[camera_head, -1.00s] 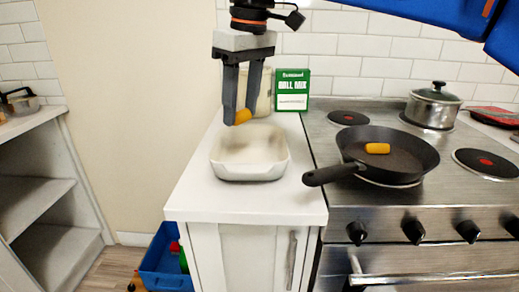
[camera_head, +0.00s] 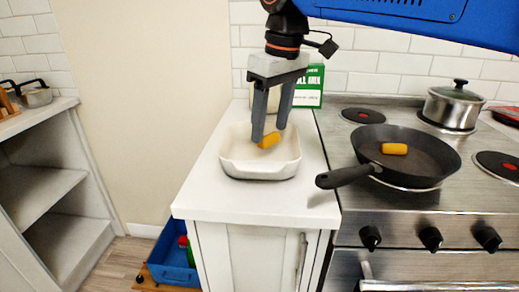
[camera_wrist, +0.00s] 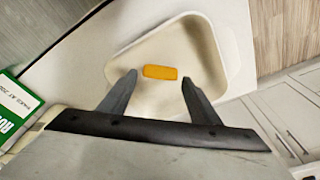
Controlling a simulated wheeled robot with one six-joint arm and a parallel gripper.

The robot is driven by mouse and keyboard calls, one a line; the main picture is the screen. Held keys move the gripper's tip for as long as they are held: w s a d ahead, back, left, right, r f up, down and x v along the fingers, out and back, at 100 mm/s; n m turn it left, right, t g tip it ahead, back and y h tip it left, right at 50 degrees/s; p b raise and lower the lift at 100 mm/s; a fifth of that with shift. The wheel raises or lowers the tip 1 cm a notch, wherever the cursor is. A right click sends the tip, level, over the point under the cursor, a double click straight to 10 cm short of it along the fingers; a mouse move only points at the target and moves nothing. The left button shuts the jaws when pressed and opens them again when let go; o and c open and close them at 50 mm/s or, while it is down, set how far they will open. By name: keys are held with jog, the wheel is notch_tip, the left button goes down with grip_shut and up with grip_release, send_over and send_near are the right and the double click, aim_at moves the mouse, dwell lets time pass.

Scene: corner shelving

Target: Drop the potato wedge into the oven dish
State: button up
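An orange potato wedge (camera_head: 269,140) shows at the tips of my gripper (camera_head: 269,134), over the inside of the white oven dish (camera_head: 260,172). In the wrist view the wedge (camera_wrist: 160,72) lies between the two fingertips (camera_wrist: 160,76), with a small gap on each side. The fingers are spread and my gripper looks open. The dish (camera_wrist: 228,50) is below the fingers in that view. I cannot tell whether the wedge rests on the dish floor. A second orange piece (camera_head: 394,149) lies in the black frying pan (camera_head: 430,160).
The dish stands on a white counter (camera_head: 250,205) left of the stove (camera_head: 335,125). A green and white box (camera_head: 310,88) stands behind my gripper. The pan's handle (camera_head: 343,177) reaches over the counter's right edge. A lidded pot (camera_head: 452,105) stands at the back right.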

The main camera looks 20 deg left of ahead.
jog(key=shift+o, duration=0.6)
jog(key=shift+r, duration=0.2)
notch_tip(320, 180, up, 17)
jog(key=s+d, duration=0.1)
jog(key=d, duration=0.1)
jog(key=shift+d, duration=0.2)
jog(key=shift+s+f, duration=0.1)
jog(key=shift+f, duration=0.05)
